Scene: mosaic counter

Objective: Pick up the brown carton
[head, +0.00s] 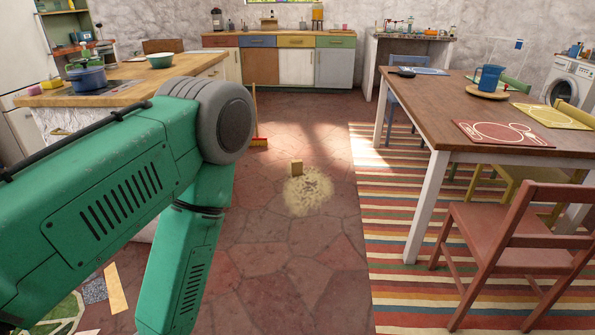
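My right arm and gripper do not show.
A wooden table (440,88) with mats and a blue jug stands on a striped rug (395,240) at right. A red chair (510,235) stands in front. A broom (257,130) stands behind my arm.

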